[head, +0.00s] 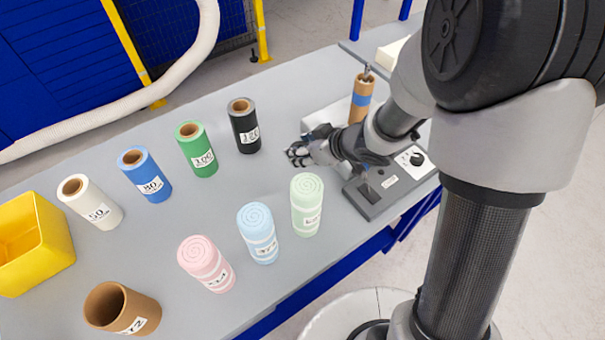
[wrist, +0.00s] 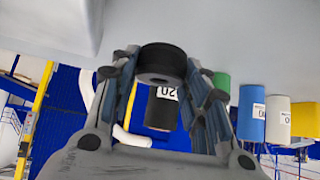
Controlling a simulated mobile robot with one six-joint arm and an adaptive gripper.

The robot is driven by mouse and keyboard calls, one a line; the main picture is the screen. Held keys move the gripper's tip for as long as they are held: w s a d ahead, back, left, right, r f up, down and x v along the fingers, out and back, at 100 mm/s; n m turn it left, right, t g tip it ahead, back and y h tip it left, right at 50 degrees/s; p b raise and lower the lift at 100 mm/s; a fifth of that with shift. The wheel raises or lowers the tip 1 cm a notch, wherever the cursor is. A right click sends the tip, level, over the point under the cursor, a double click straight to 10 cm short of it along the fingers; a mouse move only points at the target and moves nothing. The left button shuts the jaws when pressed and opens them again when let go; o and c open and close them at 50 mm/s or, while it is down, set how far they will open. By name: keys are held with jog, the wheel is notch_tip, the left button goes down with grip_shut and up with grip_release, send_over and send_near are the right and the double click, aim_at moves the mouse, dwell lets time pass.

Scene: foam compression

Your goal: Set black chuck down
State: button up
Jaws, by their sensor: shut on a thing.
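In the wrist view the black chuck (wrist: 161,62), a short thick black ring, sits between the two fingers of my gripper (wrist: 160,75), which is shut on it. In the head view my gripper (head: 298,154) is low over the grey table, right of the black cylinder marked 120 and left of a grey device. The chuck cannot be made out clearly there. I cannot tell whether it touches the table. The black cylinder (head: 244,126) stands upright and apart from my gripper; in the wrist view it shows beyond the chuck (wrist: 160,112).
Green (head: 197,150), blue (head: 145,175) and white (head: 90,202) cylinders stand in a row on the table (head: 185,215). Pale green (head: 307,205), light blue (head: 258,233) and pink (head: 206,264) rolls stand in front. The grey device (head: 390,185) is at right, a yellow bin (head: 35,243) at left.

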notch_tip(320, 180, down, 7)
jog(key=b, duration=0.3)
jog(key=shift+b, duration=0.35)
jog(key=shift+r, duration=0.15)
jog(key=o, duration=1.2)
jog(key=shift+f, duration=0.2)
